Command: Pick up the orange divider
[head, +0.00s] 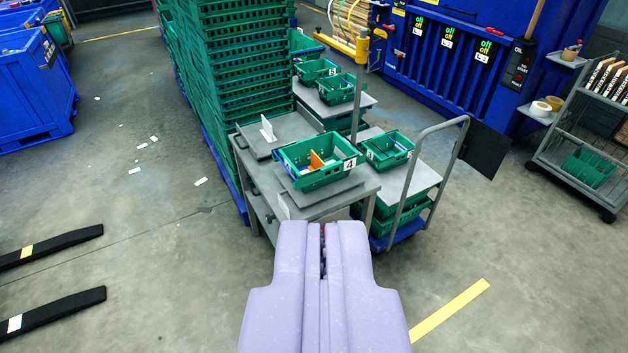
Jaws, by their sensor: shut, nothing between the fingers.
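The crate sits on a grey table (357,199). My gripper (323,227) is shut and empty in the lower middle of the head view. In the picture it shows below the crate, in front of the table's near edge, and apart from the divider.
A white upright piece (268,129) stands on the table behind the crate. A tall stack of green crates (234,69) rises behind left. A trolley (421,176) with green crates and a grey handle stands at right. Black forks (50,245) lie at left; the floor between is mostly clear.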

